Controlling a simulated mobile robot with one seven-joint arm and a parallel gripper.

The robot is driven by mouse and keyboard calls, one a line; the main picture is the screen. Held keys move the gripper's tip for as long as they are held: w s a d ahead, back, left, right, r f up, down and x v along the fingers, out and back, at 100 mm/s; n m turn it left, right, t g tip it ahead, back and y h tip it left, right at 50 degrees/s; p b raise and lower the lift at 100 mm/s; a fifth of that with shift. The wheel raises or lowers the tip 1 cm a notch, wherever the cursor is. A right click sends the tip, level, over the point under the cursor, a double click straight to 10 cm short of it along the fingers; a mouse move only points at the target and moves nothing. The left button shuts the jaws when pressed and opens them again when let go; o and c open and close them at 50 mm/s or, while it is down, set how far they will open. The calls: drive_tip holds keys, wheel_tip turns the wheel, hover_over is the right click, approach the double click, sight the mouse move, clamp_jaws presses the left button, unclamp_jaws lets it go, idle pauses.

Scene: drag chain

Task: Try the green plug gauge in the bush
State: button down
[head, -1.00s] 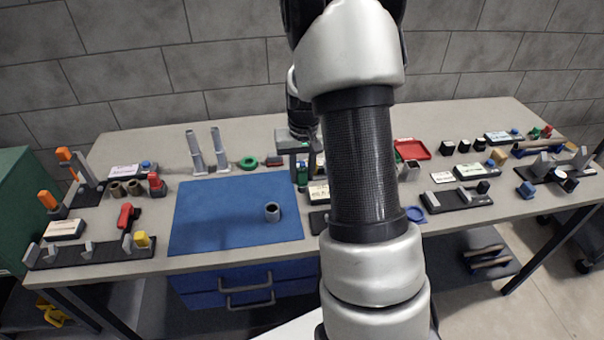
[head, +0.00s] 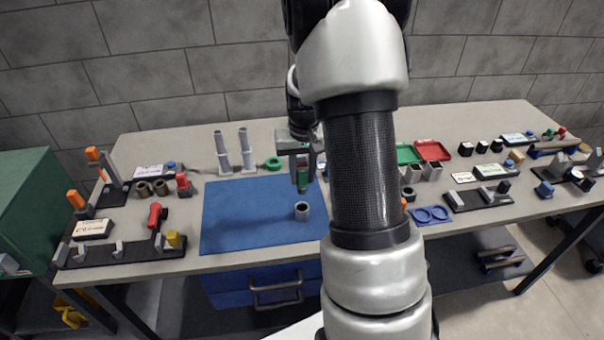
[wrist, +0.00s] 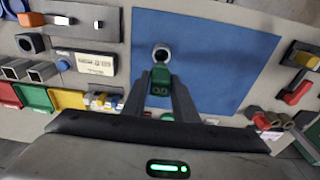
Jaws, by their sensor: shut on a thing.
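My gripper (head: 302,165) is shut on the green plug gauge (head: 302,181) and holds it upright above the blue mat. In the wrist view the gauge's green body (wrist: 160,88) shows between the two fingers (wrist: 160,78). The bush (head: 302,212) is a grey ring-shaped cylinder standing upright on the mat, with its dark bore facing up. In the wrist view the bush (wrist: 161,54) lies just past the fingertips. The gauge is apart from the bush, above and behind it in the head view. The gauge's lower end is hard to make out.
The blue mat (head: 235,225) is otherwise bare around the bush. Two grey upright posts (head: 222,152) and a green ring (head: 273,163) stand behind it. A red-handled tool (head: 156,213) is at left. Red tray (head: 433,150) and blue holder (head: 431,214) are at right.

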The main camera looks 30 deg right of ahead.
sight(302, 188)
drive_tip(key=shift+f+b, duration=2.05)
drive_tip(key=shift+f, duration=0.55)
drive_tip(key=shift+f+b, duration=1.7)
drive_tip(key=shift+f, duration=0.3)
drive_tip(key=shift+r, duration=0.1)
idle(1.1)
drive_tip(key=shift+r+p, duration=2.7)
drive_tip(key=shift+r, duration=1.35)
